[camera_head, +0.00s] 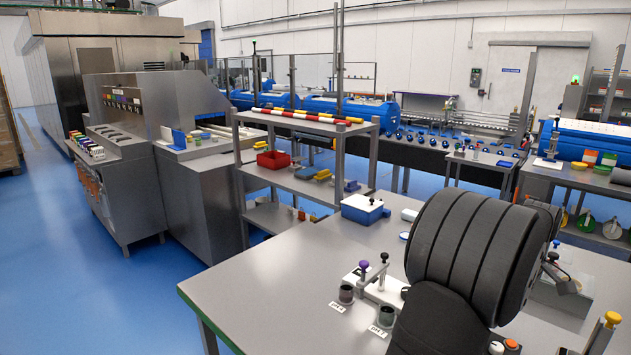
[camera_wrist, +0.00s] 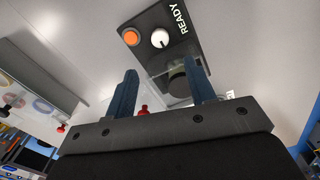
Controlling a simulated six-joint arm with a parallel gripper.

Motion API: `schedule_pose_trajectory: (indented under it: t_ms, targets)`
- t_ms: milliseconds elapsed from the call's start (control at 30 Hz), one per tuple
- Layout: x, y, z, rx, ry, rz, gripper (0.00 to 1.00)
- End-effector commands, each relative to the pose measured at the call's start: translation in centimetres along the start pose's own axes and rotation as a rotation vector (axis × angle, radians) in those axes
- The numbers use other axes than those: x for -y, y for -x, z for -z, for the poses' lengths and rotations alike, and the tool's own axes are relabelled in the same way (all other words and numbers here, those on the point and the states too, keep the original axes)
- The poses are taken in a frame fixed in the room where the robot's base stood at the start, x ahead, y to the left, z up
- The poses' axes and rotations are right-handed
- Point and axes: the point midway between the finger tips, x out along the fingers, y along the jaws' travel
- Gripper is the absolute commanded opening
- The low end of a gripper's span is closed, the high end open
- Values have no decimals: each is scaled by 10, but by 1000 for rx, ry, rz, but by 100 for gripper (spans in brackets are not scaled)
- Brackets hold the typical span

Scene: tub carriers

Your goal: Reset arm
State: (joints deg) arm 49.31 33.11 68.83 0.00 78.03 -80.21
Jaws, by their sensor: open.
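In the wrist view my gripper (camera_wrist: 161,66) shows two dark blue fingers, spread apart with nothing held between them. Beyond the fingertips is a dark panel (camera_wrist: 165,45) marked READY, with an orange button (camera_wrist: 131,37) and a white knob (camera_wrist: 160,38). A dark round part next to the panel shows between the fingers, partly hidden by the right one. In the head view my dark ribbed arm covers the lower right, and I cannot make out the gripper there. A white carrier (camera_head: 372,285) with a purple-topped post and a black-topped post stands on the near table.
Dark cups (camera_head: 346,292) stand by small labels on the grey table (camera_head: 270,275). A blue box (camera_head: 362,212) with a white lid is farther back. A yellow knob (camera_head: 612,319) is at the right. The table's left part is clear. A shelf (camera_head: 285,178) stands behind with a red bin (camera_head: 273,160).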

Motion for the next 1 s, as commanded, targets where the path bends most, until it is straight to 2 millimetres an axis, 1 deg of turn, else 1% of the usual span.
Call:
schedule_pose_trajectory:
  t_ms: [33, 100, 300, 333, 400, 1000]
  targets:
    - [-1, 11, 0, -1, 0, -4, 50]
    - [-1, 25, 0, -1, 0, -4, 50]
    - [-1, 65, 0, -1, 0, -4, 50]
    - [0, 69, 0, 0, 0, -3, 50]
    - [1, 47, 0, 1, 0, 6, 50]
    - [1, -74, 0, 1, 0, 4, 50]
